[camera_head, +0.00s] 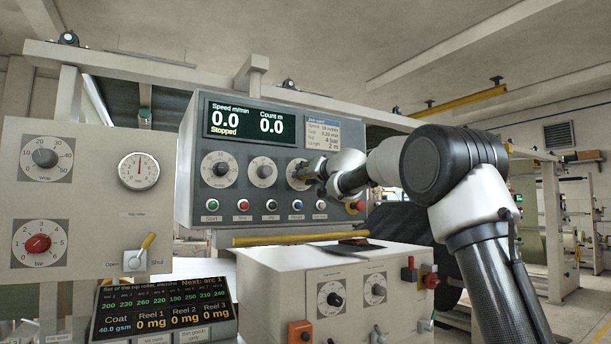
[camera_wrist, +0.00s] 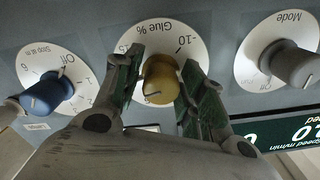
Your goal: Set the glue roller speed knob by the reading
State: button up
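The yellow Glue % knob (camera_wrist: 161,80) sits on a white dial on the grey panel, between 15 and 10 marks in the upside-down wrist view. Its pale mark points left in that view. My gripper (camera_wrist: 163,62) has one green-padded finger on each side of it; whether they press on it I cannot tell. In the head view my gripper (camera_head: 318,177) covers most of this dial (camera_head: 296,167). The display (camera_head: 245,121) reads speed 0.0, count 0.0, Stopped. A lower screen (camera_head: 165,308) reads Coat 40.0 gsm and 0 mg for three reels.
The Mode knob (camera_wrist: 297,66) and a blue knob (camera_wrist: 45,94) flank the glue knob closely. Several push buttons (camera_head: 270,205) lie below the dials. A job card (camera_head: 323,133) hangs beside the display. A box (camera_head: 280,300) with two more knobs stands below.

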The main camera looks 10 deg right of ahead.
jog(key=shift+o, duration=0.3)
jog(key=shift+s+r, duration=0.1)
jog(key=shift+s, duration=0.2)
jog(key=v, duration=1.1)
jog(key=shift+s, duration=0.2)
jog(key=shift+d, duration=0.15)
